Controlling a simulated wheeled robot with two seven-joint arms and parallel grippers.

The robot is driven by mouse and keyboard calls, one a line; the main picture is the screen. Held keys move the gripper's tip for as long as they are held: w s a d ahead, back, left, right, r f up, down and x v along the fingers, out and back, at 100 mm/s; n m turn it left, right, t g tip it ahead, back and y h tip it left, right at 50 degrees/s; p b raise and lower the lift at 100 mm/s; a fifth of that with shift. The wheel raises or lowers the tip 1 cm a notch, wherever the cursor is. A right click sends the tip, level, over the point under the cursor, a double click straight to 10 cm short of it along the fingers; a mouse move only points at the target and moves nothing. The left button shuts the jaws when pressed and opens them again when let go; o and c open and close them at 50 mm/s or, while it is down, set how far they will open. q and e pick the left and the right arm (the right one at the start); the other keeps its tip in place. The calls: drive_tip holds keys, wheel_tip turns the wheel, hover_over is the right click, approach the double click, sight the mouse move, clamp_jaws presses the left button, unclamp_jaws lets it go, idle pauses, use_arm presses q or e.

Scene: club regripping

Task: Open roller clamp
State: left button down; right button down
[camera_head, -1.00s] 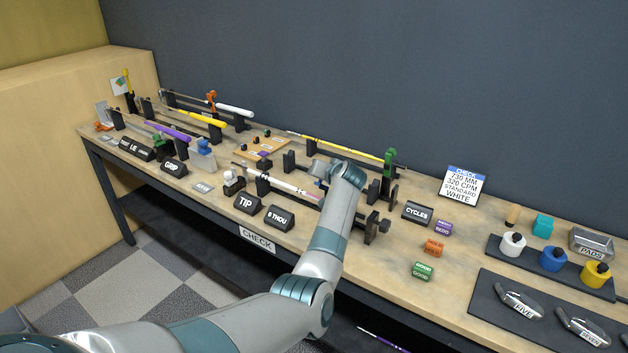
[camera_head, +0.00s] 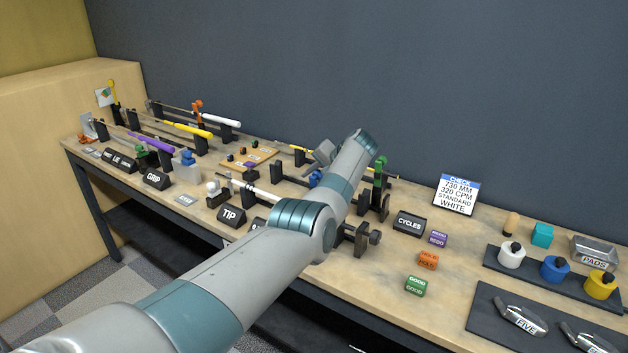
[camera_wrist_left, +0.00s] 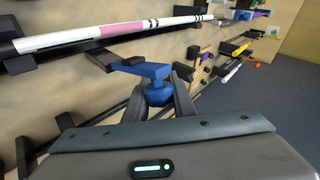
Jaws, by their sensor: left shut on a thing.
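My left gripper (camera_wrist_left: 157,93) is shut on a blue knob (camera_wrist_left: 158,92) under a flat blue lever (camera_wrist_left: 142,69), which I take to be the roller clamp's handle. The blue part also shows in the head view (camera_head: 315,179), just left of my wrist. Beside the handle, a white and pink club shaft (camera_wrist_left: 112,29) rests across black supports. The same shaft shows in the head view (camera_head: 262,191), partly hidden behind my left arm. Whether the clamp is open cannot be told. My right gripper is not in view.
A green-topped black stand (camera_head: 378,182) is close to the right of my left wrist. A black clamp block (camera_head: 360,238) stands at the bench front. CYCLES (camera_head: 409,223) and TIP (camera_head: 231,215) signs are nearby. The bench near the orange block (camera_head: 428,260) has free room.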

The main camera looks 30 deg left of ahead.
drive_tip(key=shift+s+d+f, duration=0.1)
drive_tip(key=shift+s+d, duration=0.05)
use_arm(q)
drive_tip(key=c, duration=1.5)
unclamp_jaws()
drive_tip(key=shift+a+f, duration=0.1)
drive_tip(key=shift+a, duration=0.05)
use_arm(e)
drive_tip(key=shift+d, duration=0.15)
